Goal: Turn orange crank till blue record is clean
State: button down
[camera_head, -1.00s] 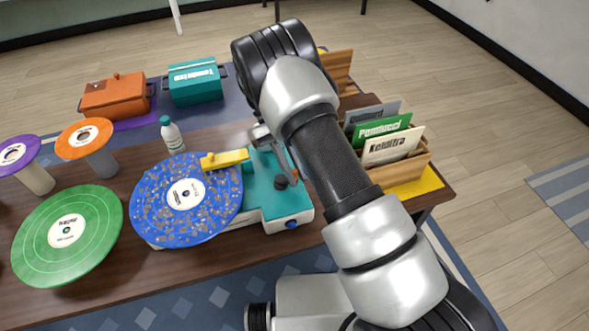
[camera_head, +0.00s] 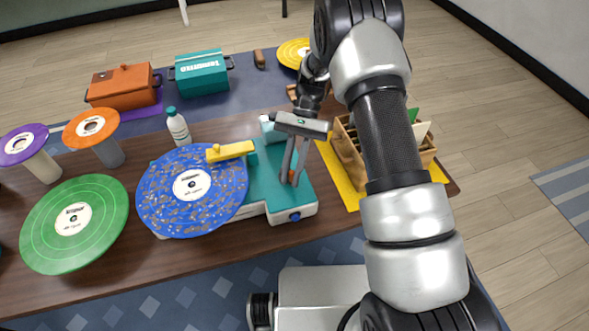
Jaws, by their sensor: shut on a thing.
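The blue record (camera_head: 165,205) lies on the teal-topped cleaning machine (camera_head: 262,192), with brown specks of dirt spread over its blue surface. A yellow arm (camera_head: 230,151) reaches over the record's upper right part. My gripper (camera_head: 290,181) points down over the right part of the machine, its fingers shut on the orange crank (camera_head: 292,174). Only a small bit of the crank's orange shows between the fingers; the rest is hidden.
A white bottle (camera_head: 178,128) stands behind the record. A green record (camera_head: 75,222) lies left, with orange (camera_head: 91,127) and purple (camera_head: 20,144) records on stands. A wooden record crate (camera_head: 347,150) stands close right of my gripper. Orange (camera_head: 123,87) and teal (camera_head: 200,73) boxes sit behind.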

jog(key=shift+s+a+m+t+y, duration=0.15)
jog(key=shift+a+m+t+y, duration=0.15)
jog(key=shift+m+y, duration=0.45)
jog(key=shift+f, duration=0.1)
jog(key=c, duration=1.7)
grip_release()
jog(key=v, duration=1.7)
jog(key=shift+a+r, duration=0.1)
jog(key=shift+r, duration=0.2)
